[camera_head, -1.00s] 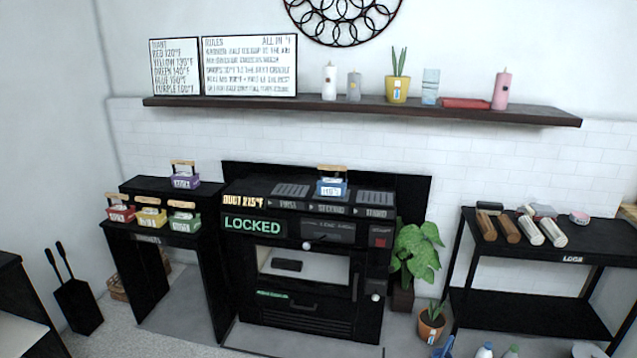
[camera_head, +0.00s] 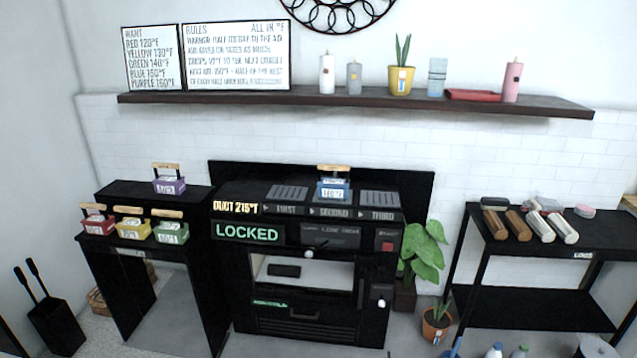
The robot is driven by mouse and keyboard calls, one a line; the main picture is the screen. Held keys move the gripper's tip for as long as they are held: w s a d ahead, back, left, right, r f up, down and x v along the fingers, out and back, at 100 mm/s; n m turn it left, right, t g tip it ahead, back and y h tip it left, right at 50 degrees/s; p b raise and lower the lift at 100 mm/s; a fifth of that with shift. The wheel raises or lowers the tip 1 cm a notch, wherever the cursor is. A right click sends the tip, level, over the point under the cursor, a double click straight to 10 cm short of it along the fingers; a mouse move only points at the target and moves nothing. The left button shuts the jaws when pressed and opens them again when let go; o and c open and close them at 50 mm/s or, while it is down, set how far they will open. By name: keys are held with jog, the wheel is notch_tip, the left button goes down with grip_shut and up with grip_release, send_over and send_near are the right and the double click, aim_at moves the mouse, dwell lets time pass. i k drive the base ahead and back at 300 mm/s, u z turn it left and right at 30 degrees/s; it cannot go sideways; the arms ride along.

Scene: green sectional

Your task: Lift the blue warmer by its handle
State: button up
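The blue warmer (camera_head: 333,190) is a small blue box with a white label and a tan wooden handle (camera_head: 334,168) on top. It sits upright on the black stove top (camera_head: 235,192), on the middle spot marked SECOND. The spots marked FIRST (camera_head: 287,193) and THIRD (camera_head: 379,199) are bare vented plates. My gripper is not in view, and nothing touches the warmer.
Purple (camera_head: 169,187), red (camera_head: 95,226), yellow (camera_head: 133,230) and green (camera_head: 171,233) warmers stand on a black stepped stand at left. A shelf (camera_head: 225,98) runs above the stove. A log rack (camera_head: 520,247) and a potted plant (camera_head: 424,252) stand at right.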

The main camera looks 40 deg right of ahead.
aim_at(328, 188)
jog(key=z, duration=0.1)
jog(key=i, duration=1.3)
jog(key=z, duration=0.45)
